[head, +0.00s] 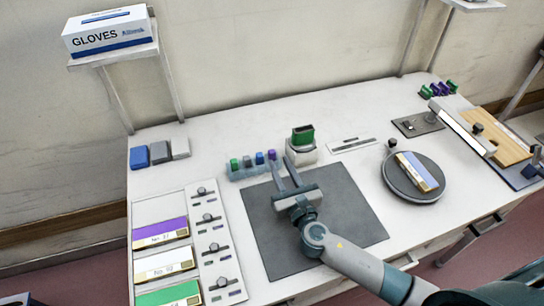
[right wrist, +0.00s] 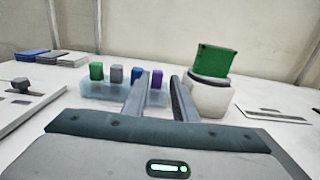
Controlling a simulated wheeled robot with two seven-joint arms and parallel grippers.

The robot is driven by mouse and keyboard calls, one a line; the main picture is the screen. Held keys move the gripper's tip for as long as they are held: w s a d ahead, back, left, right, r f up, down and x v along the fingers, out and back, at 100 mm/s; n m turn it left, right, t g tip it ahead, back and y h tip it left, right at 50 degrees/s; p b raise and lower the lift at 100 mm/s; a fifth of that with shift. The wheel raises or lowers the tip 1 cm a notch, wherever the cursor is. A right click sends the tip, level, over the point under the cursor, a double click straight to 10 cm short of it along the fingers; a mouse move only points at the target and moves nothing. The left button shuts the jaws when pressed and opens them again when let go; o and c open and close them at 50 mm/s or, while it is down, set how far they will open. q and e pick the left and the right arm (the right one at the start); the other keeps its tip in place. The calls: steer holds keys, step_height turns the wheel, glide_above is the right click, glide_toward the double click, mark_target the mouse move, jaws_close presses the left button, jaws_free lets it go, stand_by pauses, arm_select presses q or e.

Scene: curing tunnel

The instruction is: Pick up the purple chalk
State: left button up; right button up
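The purple chalk (head: 271,154) stands upright at the right end of a pale blue translucent holder (head: 240,174). Green, grey and blue chalks stand beside it to its left. My right gripper (head: 282,160) is open and empty, its fingers pointing toward the holder's right end. In the right wrist view the purple chalk (right wrist: 157,88) shows in the gap between the two fingertips (right wrist: 160,78), beyond them or level with them; I cannot tell which. No contact shows. The left gripper is not in view.
A white round pot (head: 301,153) with a green block on top stands just right of the gripper. A dark mat (head: 345,205) lies below my arm. A round dark turntable (head: 411,192) is at right, and a panel with knobs (head: 215,245) at left.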

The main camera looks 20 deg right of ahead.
mark_target(273, 154)
steer(key=shift+w, duration=0.35)
steer(key=shift+w+a+f+p, duration=0.15)
steer(key=shift+w+p, duration=0.3)
steer(key=shift+w, duration=0.7)
steer(key=shift+w+a+p, duration=0.1)
steer(key=shift+w+p, duration=0.35)
steer(key=shift+w, duration=0.65)
jaws_close()
